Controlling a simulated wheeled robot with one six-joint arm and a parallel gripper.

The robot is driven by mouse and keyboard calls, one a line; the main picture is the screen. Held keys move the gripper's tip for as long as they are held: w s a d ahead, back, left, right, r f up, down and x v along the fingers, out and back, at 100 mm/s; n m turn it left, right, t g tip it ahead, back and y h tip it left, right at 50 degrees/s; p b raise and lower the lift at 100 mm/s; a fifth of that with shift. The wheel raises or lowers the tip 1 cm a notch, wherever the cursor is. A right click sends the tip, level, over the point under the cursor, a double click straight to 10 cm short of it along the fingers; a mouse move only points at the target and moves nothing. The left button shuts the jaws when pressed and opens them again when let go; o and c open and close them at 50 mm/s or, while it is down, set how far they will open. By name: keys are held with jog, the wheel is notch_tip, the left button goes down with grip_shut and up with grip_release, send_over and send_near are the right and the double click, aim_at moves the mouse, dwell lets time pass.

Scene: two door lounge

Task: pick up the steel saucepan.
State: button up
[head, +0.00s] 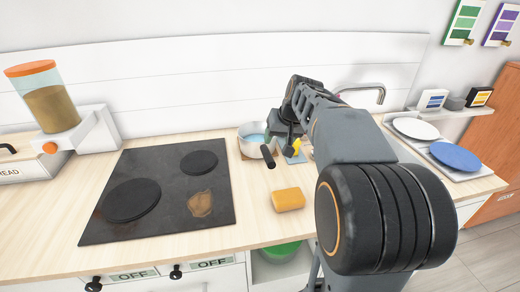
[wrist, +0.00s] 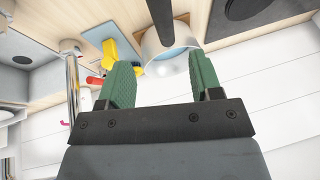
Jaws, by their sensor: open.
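In the head view my gripper (head: 287,128) is just right of the pan, partly hidden by my arm.
A yellow item (wrist: 112,58) lies on a blue-grey mat (wrist: 100,38) beside the pan. An orange-yellow block (head: 288,199) sits on the counter in front. A tap (head: 365,88) stands behind my arm. Plates (head: 455,156) lie at the right.

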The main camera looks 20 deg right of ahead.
aim_at(268, 153)
jog(key=x, duration=0.5)
jog(key=shift+w+a+f, duration=0.1)
jog(key=shift+w+f, duration=0.1)
jog(key=shift+f, duration=0.15)
jog(key=x, duration=0.4)
jog(key=shift+w+a, duration=0.15)
jog(key=shift+a, duration=0.05)
jog(key=shift+w+f, duration=0.25)
jog(key=shift+f, duration=0.25)
jog(key=shift+f, duration=0.25)
jog(key=c, duration=0.9)
jog(key=shift+r, duration=0.1)
jog(key=shift+c, duration=0.8)
